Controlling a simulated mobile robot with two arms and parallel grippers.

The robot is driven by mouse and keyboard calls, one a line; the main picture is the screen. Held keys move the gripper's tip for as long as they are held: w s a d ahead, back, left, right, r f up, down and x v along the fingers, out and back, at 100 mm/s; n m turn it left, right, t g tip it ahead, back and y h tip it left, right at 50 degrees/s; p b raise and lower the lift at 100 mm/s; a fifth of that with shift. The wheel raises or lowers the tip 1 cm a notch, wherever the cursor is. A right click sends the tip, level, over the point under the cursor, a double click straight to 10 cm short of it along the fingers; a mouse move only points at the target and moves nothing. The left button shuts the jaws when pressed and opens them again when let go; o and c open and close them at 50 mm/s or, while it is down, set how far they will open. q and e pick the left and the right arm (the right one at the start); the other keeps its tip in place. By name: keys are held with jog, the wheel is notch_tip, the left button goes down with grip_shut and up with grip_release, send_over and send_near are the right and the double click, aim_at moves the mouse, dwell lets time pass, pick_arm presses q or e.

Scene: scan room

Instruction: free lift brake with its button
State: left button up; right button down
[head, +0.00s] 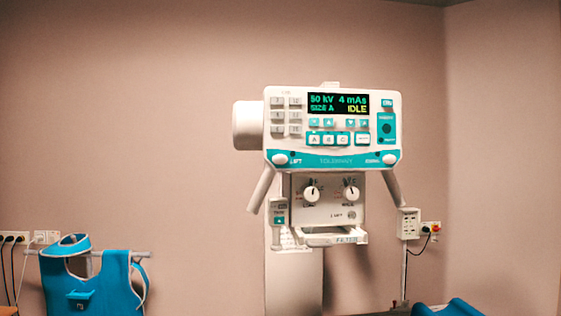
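The x-ray unit's control head (333,150) faces me in the middle of the head view. Its display (338,103) reads 50 kV, 4 mAs, SIZE A and IDLE. A round white button (280,159) sits at the left end of the teal strip, beside a label that seems to read LIFT. A similar white button (390,159) sits at the right end; its label is too small to read. I cannot tell whether either is pressed. Neither of my grippers is in view.
Below the head are a panel with two knobs (312,193) and a tray (335,238). Angled handles (261,190) flank the panel. A blue apron (90,282) hangs at lower left. A blue padded thing (448,308) shows at the bottom right.

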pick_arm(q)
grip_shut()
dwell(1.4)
